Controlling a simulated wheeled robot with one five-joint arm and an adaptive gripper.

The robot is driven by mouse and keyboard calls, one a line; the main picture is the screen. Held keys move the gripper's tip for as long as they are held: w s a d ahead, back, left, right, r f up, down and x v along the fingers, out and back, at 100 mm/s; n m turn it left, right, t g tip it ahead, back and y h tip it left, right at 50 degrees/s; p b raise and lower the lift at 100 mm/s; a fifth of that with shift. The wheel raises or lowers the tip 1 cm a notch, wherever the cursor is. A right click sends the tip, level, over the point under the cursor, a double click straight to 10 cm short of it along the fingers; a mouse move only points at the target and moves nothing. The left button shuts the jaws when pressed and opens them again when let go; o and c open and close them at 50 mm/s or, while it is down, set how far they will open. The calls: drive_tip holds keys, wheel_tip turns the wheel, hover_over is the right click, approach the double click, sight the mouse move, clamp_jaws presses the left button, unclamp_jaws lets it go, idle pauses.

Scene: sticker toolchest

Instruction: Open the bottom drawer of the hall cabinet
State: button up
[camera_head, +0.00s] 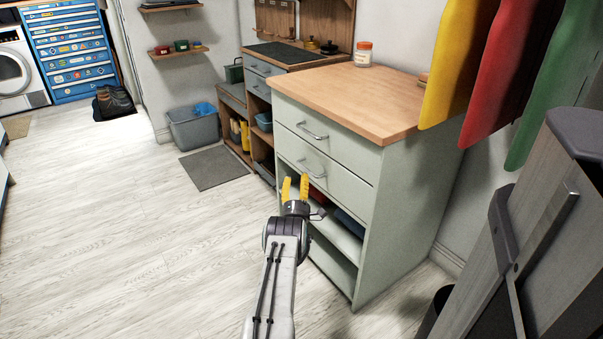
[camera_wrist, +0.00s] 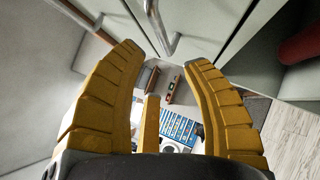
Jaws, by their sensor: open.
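The pale green cabinet (camera_head: 405,200) with a wooden top stands right of centre in the head view. Its bottom drawer (camera_head: 340,184) lies above open shelves and looks shut. That drawer's metal bar handle (camera_head: 314,168) shows at the top of the wrist view (camera_wrist: 163,30). The top drawer (camera_head: 335,138) also looks shut. My gripper (camera_head: 295,186) is open, with yellow fingers pointing up in the head view, just below and left of the handle. In the wrist view my gripper (camera_wrist: 165,56) has nothing between its fingertips; the handle appears beyond them, apart from both.
Yellow (camera_head: 462,65), red (camera_head: 510,75) and green (camera_head: 565,75) hanging cloths overhang the cabinet's right side. A jar (camera_head: 363,54) stands on top. A grey bin (camera_head: 194,128) and mat (camera_head: 212,168) lie farther back.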

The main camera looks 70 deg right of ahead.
sight(302, 167)
drive_tip(key=shift+s+b+x, duration=0.15)
drive_tip(key=shift+b+x, duration=1.55)
drive_tip(key=shift+b, duration=0.15)
drive_tip(key=shift+s+b+x, duration=0.15)
drive_tip(key=shift+b+x, duration=1.55)
drive_tip(key=shift+b, duration=0.1)
drive_tip(key=shift+d+f, duration=0.15)
drive_tip(key=shift+d, duration=0.05)
clamp_jaws()
